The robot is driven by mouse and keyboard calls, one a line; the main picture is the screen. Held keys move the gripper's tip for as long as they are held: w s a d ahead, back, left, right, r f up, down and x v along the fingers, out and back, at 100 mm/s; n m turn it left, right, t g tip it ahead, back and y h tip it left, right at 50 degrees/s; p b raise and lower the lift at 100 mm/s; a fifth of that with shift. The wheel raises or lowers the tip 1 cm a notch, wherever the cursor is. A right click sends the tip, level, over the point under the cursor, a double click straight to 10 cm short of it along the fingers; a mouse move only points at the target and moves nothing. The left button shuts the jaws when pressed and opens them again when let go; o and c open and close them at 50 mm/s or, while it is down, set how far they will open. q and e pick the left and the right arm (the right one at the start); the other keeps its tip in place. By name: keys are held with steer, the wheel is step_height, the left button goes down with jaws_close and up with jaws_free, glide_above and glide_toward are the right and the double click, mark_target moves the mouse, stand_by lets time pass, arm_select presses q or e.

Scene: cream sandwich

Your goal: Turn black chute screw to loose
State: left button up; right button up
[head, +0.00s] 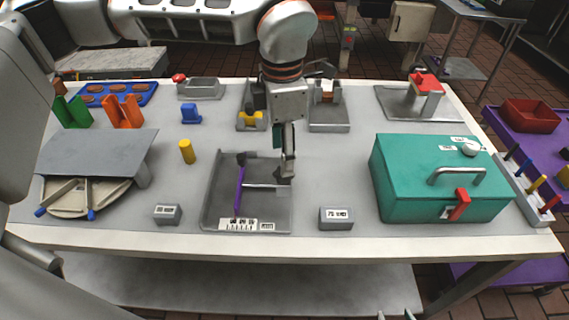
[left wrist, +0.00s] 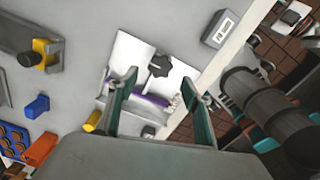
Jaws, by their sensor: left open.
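The black chute screw shows as a star-shaped knob in the left wrist view (left wrist: 159,65), at one side of the grey chute tray (left wrist: 128,48). In the head view the tray (head: 214,205) holds a purple bar (head: 239,190) and a thin silver rod; the knob end is largely hidden by my gripper. My left gripper (head: 284,160) points down over the tray's right side. In the left wrist view its teal-lined fingers (left wrist: 158,70) stand apart on either side of the knob, without visible contact. My right gripper (head: 396,315) shows only its separated tips at the bottom edge.
A teal box (head: 400,180) with a handle stands to the right. Small grey labelled blocks (head: 167,214) (head: 336,218) flank the tray. A yellow cylinder (head: 187,151) and a grey-topped device (head: 95,152) are to the left. Table space between tray and teal box is mostly clear.

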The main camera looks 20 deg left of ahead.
arm_select(q)
steer(key=shift+f, duration=2.4)
steer(key=c, duration=1.1)
